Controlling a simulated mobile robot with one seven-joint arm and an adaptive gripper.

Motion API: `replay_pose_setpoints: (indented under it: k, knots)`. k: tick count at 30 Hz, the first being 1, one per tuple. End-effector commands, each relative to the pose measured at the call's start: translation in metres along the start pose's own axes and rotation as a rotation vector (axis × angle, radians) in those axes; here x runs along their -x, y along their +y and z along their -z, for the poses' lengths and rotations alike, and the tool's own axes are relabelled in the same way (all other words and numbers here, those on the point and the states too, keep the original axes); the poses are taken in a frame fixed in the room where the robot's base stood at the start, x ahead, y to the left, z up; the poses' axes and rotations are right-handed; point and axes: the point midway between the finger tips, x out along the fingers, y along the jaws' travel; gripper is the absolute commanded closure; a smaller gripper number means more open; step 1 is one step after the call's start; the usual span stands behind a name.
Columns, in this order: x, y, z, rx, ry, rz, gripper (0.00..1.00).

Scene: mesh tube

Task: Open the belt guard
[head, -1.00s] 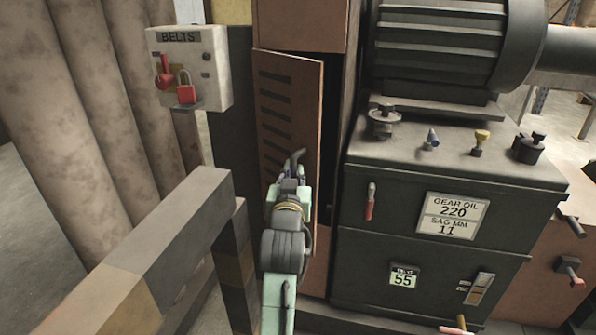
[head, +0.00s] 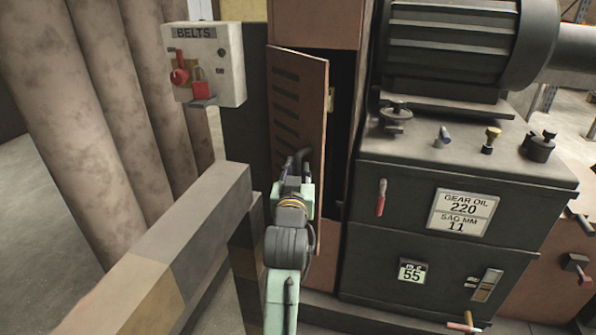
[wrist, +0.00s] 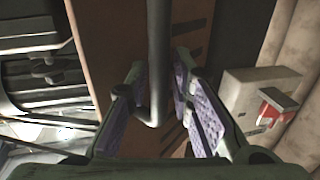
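The belt guard (head: 306,110) is a brown slotted door panel on the tall cabinet. It stands ajar, with a dark gap along its right side. It also shows in the wrist view (wrist: 105,45), behind the fingers. A grey bar handle (wrist: 158,60) stands off the panel. My gripper (head: 297,172) is at the panel's lower part. In the wrist view its purple-padded fingers (wrist: 160,90) lie on both sides of the bar and close in towards their tips, shut around it. Full pad contact is hard to see.
A BELTS switch box (head: 215,75) with a red handle and red padlock hangs left of the guard. A grey-and-tan railing (head: 190,225) stands close left of my arm. A dark gearbox (head: 400,225) with a motor is on the right. Large pipes (head: 70,120) stand far left.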

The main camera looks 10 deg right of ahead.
Motion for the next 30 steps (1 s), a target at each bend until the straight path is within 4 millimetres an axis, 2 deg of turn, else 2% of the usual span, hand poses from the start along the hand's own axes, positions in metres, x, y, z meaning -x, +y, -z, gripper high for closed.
replay_pose_setpoints:
  k: [8, 21, 30]
  knots:
    - [0.004, 0.001, 0.000, 0.000, 0.000, -0.002, 0.79]
    - [0.067, 0.000, 0.000, 0.000, 0.000, 0.000, 0.79]
    - [0.075, 0.000, 0.000, -0.001, 0.000, 0.000, 0.79]
